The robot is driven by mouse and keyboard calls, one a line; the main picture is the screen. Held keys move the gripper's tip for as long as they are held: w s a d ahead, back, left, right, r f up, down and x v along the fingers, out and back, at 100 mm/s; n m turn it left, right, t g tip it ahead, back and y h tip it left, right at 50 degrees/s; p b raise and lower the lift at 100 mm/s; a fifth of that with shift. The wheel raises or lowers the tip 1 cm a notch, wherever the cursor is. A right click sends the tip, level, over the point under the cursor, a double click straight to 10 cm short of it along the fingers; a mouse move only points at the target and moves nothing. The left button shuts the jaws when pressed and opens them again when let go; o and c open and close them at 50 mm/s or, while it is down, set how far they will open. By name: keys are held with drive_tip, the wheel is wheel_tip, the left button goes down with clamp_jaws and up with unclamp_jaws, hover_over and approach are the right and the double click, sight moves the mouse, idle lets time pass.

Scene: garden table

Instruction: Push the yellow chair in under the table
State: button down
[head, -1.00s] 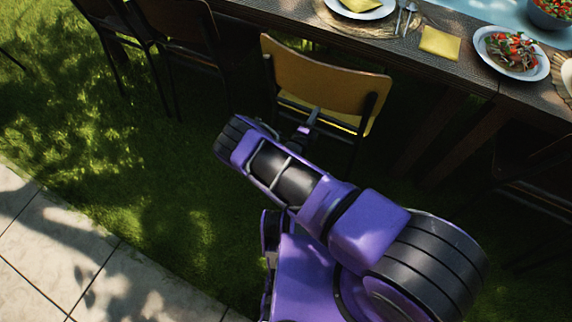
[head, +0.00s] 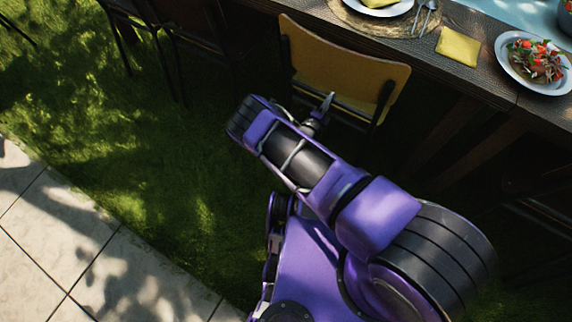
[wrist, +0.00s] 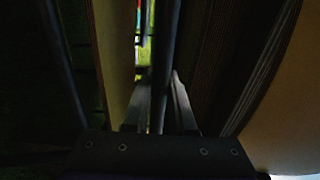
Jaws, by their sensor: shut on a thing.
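The yellow chair (head: 340,66) stands upright at the table (head: 490,75), its backrest toward me and its top edge close to the table's near edge. Its seat is mostly hidden behind the backrest and in shadow. My gripper (head: 326,104) is at the lower part of the backrest. In the wrist view, the fingers of my gripper (wrist: 160,82) lie on both sides of a thin dark bar (wrist: 162,60) of the chair frame and are shut on it. A pale yellow panel (wrist: 113,60) shows to the left of the fingers.
Dark chairs (head: 195,50) stand along the table to the left. A yellow napkin (head: 458,46) and a plate of salad (head: 503,60) lie on the table. Open grass (head: 150,170) and stone paving (head: 90,250) are at the left and front.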

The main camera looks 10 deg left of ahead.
drive_tip(key=shift+s+d+f, duration=0.1)
drive_tip(key=shift+s+f, duration=0.1)
drive_tip(key=shift+s, duration=0.05)
drive_tip(key=c, duration=0.7)
unclamp_jaws()
drive_tip(key=shift+r, duration=0.1)
drive_tip(key=shift+o, duration=0.3)
drive_tip(key=shift+w+r, duration=0.1)
drive_tip(key=p+v, duration=0.1)
drive_tip(key=v, duration=1.1)
drive_tip(key=shift+p, duration=0.35)
drive_tip(key=shift+r, duration=0.1)
